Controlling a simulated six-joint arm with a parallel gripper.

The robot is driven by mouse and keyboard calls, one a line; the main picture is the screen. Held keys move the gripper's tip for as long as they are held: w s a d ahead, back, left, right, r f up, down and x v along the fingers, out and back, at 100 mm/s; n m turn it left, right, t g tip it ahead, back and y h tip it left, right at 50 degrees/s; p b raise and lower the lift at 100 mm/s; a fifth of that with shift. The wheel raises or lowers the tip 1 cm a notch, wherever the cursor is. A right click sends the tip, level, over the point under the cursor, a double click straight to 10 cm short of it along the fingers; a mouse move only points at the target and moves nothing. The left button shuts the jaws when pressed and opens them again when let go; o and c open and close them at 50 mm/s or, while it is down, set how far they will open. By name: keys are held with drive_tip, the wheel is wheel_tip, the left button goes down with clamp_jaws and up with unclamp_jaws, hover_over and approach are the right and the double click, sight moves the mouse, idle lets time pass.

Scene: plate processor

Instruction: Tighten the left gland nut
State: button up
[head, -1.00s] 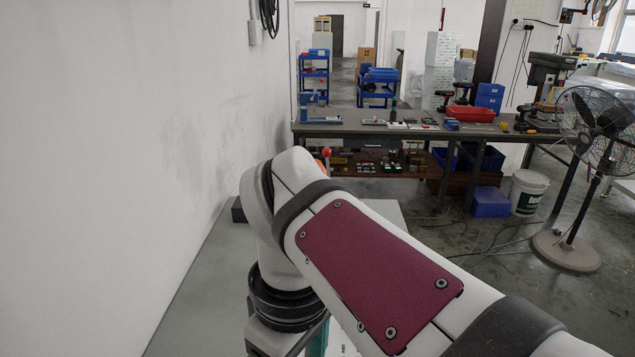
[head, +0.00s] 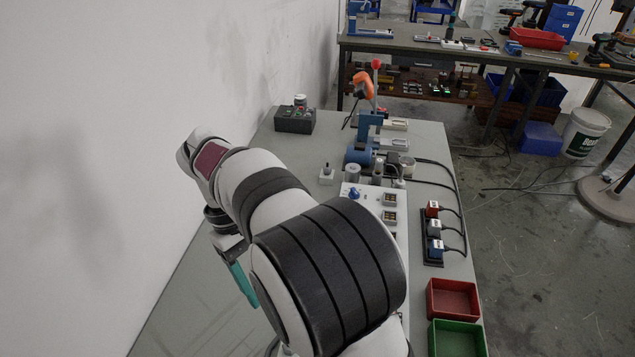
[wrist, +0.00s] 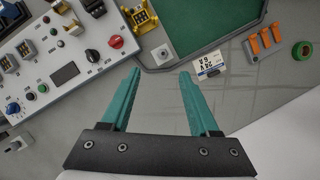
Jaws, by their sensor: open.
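My gripper (wrist: 160,72) is open, its two teal fingers apart with nothing between them. It hangs over the bench, beside the control panel (wrist: 58,62). In the head view a teal finger of my gripper (head: 243,284) shows at the bench's left edge. I cannot make out the left gland nut in either view. The control panel also shows in the head view (head: 372,199), partly hidden behind my arm. Black cables run from the blue motor-like unit (head: 358,151) and from the plugs (head: 434,227) at the bench's right side.
Red (head: 453,285) and green bins (head: 458,326) sit at right. A wall stands left.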

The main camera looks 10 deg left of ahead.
drive_tip(key=shift+n, duration=0.5)
drive_tip(key=x, duration=0.5)
drive_tip(key=a+x, duration=0.1)
drive_tip(key=x, duration=0.5)
drive_tip(key=a+x, duration=0.1)
drive_tip(key=x, duration=0.4)
drive_tip(key=shift+f, duration=0.5)
clamp_jaws()
